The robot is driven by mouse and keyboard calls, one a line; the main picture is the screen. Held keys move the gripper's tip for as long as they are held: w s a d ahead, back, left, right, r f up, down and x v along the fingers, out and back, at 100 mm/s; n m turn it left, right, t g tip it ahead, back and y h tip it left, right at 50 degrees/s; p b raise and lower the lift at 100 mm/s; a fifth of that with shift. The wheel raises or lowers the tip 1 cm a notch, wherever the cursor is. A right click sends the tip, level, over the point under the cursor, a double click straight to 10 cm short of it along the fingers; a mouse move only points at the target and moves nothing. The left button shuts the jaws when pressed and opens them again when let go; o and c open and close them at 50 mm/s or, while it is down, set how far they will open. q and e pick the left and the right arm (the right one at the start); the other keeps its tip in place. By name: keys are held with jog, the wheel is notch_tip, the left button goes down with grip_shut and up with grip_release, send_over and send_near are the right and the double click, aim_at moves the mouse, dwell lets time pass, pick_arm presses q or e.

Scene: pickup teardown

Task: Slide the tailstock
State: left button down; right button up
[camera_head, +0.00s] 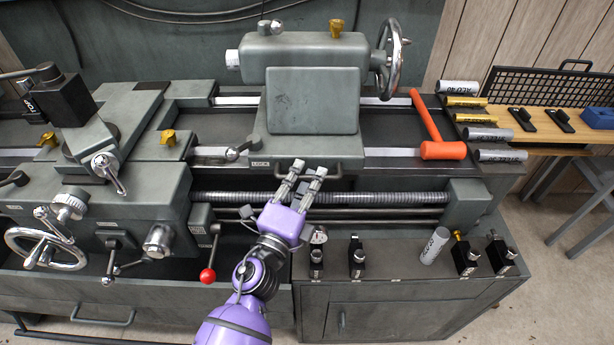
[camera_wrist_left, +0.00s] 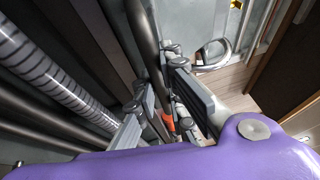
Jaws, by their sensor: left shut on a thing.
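The grey-green tailstock (camera_head: 313,100) stands on the lathe bed near the middle of the head view, with its handwheel (camera_head: 398,62) on the right side. A dark bar handle (camera_head: 335,178) runs along the lower front of its base. My purple left gripper (camera_head: 308,172) reaches up from below and is shut on this handle. In the left wrist view the bar (camera_wrist_left: 146,35) passes between the fingers. The gripper hides part of the handle. My right gripper is not in view.
A lock lever (camera_head: 238,151) sits left of the tailstock base. An orange mallet (camera_head: 436,130) lies across the bed rails to the right. The carriage (camera_head: 100,130) stands to the left. The leadscrew (camera_head: 385,198) runs below the bed. Tool holders (camera_head: 357,258) stand on the front cabinet.

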aim_at(273, 162)
pick_arm(q)
jog(key=shift+a, duration=0.1)
jog(key=a, duration=0.2)
jog(key=shift+w+a+f, duration=0.1)
jog(key=shift+w+a, duration=0.05)
jog(key=shift+a, duration=0.25)
jog(key=a, duration=0.7)
jog(key=shift+s+a, duration=0.25)
jog(key=shift+a, duration=0.1)
jog(key=shift+d, duration=0.25)
jog(key=c, duration=1.8)
grip_release()
jog(key=shift+w+d, duration=0.15)
jog(key=shift+d, duration=0.3)
jog(key=shift+a, duration=0.2)
jog(key=v, duration=1.2)
